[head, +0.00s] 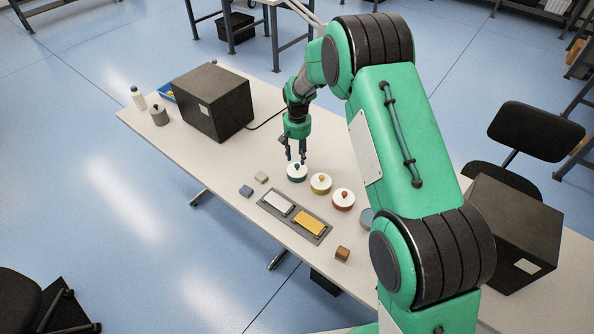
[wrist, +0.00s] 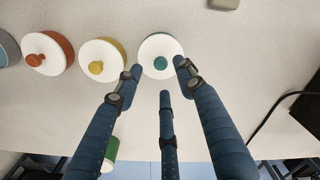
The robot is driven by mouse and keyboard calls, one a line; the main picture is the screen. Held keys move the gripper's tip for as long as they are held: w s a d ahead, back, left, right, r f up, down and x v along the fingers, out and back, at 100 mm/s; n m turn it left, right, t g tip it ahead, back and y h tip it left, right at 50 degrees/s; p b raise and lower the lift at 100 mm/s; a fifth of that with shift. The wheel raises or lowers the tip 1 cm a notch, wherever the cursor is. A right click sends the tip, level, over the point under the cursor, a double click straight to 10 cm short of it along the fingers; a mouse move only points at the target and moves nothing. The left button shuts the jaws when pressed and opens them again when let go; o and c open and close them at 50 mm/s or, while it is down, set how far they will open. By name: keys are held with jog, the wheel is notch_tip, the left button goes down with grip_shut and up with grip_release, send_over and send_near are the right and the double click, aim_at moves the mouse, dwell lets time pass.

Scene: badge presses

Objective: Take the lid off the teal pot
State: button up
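The teal pot (head: 297,178) stands on the table with its white lid (head: 296,170) on top. The lid has a teal knob (head: 297,166). In the wrist view the white lid (wrist: 150,48) and the teal knob (wrist: 160,63) lie just beyond the fingertips, and the lid hides the pot's body. My gripper (head: 295,158) points down close above the lid. In the wrist view my gripper (wrist: 158,78) has its fingers spread, with nothing between them. The knob appears between the two outer fingertips. I cannot tell the exact gap to it.
The yellow pot (head: 320,187) and orange-red pot (head: 343,204) stand close by in a row, both lidded. A blue-grey pot (head: 366,218) is partly behind my arm. A grey tray (head: 294,217), small blocks and a dark box (head: 212,102) surround the area. The table's front edge is near.

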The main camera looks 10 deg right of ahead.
aim_at(297, 165)
jog(key=shift+f+b, duration=0.75)
jog(key=shift+f, duration=1.8)
jog(key=shift+c, duration=0.3)
grip_shut()
